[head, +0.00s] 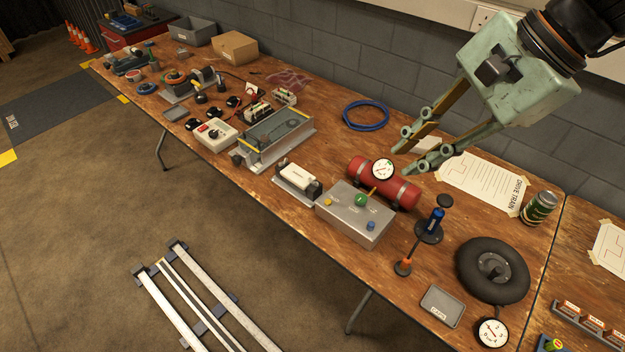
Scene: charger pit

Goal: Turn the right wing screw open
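I cannot clearly make out a wing screw at this size. A white block (299,177) sits in a grey bracket (281,186) with dark parts at its ends, near the table's front edge. Behind the box, a red cylinder (401,190) with a round gauge (383,169) lies in a cradle. My gripper (408,158) is at the upper right, pointing down-left. Its fingers are apart with nothing between them. It appears above the table, near the cylinder.
The wooden table (330,146) is crowded. A long grey channel (272,138) and a beige box (214,134) stand left. A blue-and-black pump (432,226), a black wheel (493,270) and a can (539,207) stand right. A blue cable loop (366,115) lies behind, near the wall.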

